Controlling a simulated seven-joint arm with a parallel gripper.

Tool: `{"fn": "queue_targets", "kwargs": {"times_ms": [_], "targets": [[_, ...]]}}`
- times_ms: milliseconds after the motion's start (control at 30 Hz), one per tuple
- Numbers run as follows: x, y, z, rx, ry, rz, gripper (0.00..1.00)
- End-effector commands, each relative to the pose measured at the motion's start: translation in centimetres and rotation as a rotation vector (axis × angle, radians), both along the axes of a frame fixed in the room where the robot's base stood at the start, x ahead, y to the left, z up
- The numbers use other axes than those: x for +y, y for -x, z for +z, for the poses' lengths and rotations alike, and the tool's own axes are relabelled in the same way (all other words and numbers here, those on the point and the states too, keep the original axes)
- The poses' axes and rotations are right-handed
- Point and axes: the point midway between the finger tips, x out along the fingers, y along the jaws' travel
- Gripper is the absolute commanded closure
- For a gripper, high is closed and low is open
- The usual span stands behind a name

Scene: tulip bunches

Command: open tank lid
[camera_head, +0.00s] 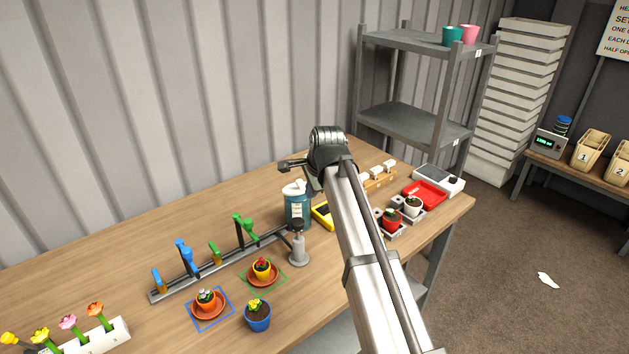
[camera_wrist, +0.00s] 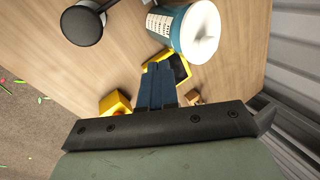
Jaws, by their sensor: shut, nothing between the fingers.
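The tank is a teal cylinder (camera_head: 297,210) with a pale label, standing on the table near the middle in the head view. Its white lid (camera_head: 294,188) sits on top and looks closed. In the wrist view the lid (camera_wrist: 203,34) is at the upper right, with the teal tank body (camera_wrist: 163,22) beside it. My gripper (camera_wrist: 157,67) is shut and empty, its blue fingers pressed together. It hangs above the table beside the tank, apart from the lid in the wrist view. My arm hides part of the table right of the tank in the head view.
A yellow-edged black device (camera_head: 322,215) lies close to the tank. A grey pump-like stand (camera_head: 298,245) is in front of it. A rail (camera_head: 215,263) with coloured clips runs left. Potted flowers (camera_head: 262,268) stand in front; a red tray (camera_head: 425,195) lies right.

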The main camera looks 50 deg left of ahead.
Motion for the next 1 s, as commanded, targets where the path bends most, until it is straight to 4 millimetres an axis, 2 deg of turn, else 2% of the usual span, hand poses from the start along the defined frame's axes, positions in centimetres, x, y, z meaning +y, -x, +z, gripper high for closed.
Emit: {"fn": "queue_targets", "kwargs": {"times_ms": [100,200,400,1000], "targets": [[0.8,-0.2,-1.9,0.001,0.002,0.0,1.0],[2.6,-0.7,-1.5,0.0,0.0,0.0,1.0],[4.2,-1.0,-1.4,0.0,0.0,0.0,1.0],[4.6,-1.1,-1.2,0.0,0.0,0.0,1.0]]}}
